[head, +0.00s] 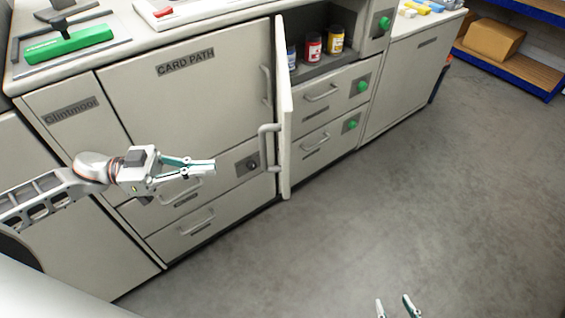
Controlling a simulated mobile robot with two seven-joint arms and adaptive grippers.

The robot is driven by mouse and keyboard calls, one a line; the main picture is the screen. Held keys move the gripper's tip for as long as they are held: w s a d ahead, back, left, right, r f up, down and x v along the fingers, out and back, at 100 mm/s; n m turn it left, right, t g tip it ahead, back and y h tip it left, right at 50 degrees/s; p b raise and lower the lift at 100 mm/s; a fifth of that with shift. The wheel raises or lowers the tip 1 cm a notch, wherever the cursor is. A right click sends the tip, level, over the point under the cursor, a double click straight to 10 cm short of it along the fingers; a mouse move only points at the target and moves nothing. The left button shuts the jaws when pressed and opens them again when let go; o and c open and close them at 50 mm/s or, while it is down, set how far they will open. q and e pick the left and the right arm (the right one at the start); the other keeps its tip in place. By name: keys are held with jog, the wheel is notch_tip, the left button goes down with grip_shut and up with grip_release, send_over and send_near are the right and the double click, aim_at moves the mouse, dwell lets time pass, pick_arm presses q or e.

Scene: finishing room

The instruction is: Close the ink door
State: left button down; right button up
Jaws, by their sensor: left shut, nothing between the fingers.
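The ink door (285,110) stands swung outward and shows nearly edge-on in the head view. A bar handle (264,148) shows on its left side. Right of the door is an open compartment (312,71) with a blue, a red (313,48) and a yellow jar (336,41). My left gripper (213,167) is shut and empty. It is in front of the drawers below the card path panel, left of the door handle and apart from it in the picture. My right gripper (396,306) is at the bottom edge, fingers apart and empty, over the floor; its arm is out of view.
The card path panel (190,85) is closed, left of the door. Closed drawers with handles and green knobs (361,87) lie below the compartment. Grey floor (420,180) is clear in front. A blue-edged shelf with a cardboard box (494,40) stands at the far right.

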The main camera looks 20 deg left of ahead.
aim_at(267, 166)
pick_arm(q)
jog(key=x, duration=1.3)
jog(key=shift+d, duration=0.35)
